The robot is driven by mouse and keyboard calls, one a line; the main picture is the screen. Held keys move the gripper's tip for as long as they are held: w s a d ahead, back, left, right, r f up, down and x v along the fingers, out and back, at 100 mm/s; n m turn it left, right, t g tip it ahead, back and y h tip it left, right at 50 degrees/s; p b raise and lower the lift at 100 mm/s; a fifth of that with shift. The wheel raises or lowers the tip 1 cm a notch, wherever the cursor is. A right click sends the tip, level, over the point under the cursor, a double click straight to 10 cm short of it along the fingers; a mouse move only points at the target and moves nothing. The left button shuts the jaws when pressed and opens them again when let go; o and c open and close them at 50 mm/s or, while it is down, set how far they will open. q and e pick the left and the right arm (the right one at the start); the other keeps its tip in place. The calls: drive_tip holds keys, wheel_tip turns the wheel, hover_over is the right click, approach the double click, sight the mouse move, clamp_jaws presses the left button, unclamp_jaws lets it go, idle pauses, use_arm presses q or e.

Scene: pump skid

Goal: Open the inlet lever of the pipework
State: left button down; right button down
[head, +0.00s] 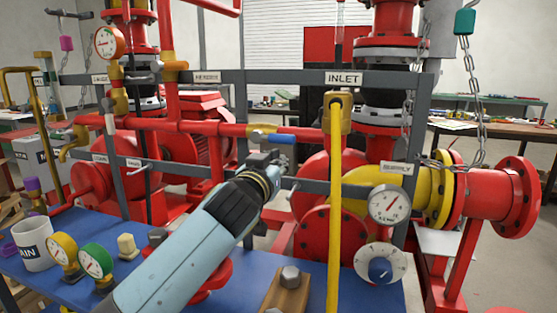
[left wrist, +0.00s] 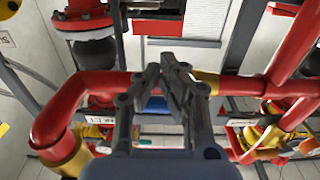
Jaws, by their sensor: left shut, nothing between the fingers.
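The inlet lever has a blue handle (head: 272,138) on a yellow valve body (head: 262,127), set in the red horizontal pipe (head: 205,128) left of the INLET sign (head: 343,78). The handle looks roughly in line with the pipe. My left gripper (head: 267,156) is shut and empty, just below and in front of the handle; I cannot tell whether it touches. In the left wrist view, the shut fingers (left wrist: 172,66) lie across the red pipe (left wrist: 75,95), with a bit of blue handle (left wrist: 155,103) behind them. My right gripper is not in view.
A yellow vertical pipe (head: 335,210) stands right of the gripper. A grey frame rail (head: 300,185) runs close by. The blue bench (head: 365,295) holds a mug (head: 32,244), loose gauges (head: 97,262) and a bolt on a wooden block (head: 284,295). A gauge (head: 389,204) sits at right.

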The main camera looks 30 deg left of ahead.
use_arm(q)
drive_tip(key=v, duration=0.7)
drive_tip(key=shift+s, duration=0.35)
drive_tip(key=shift+d, duration=0.1)
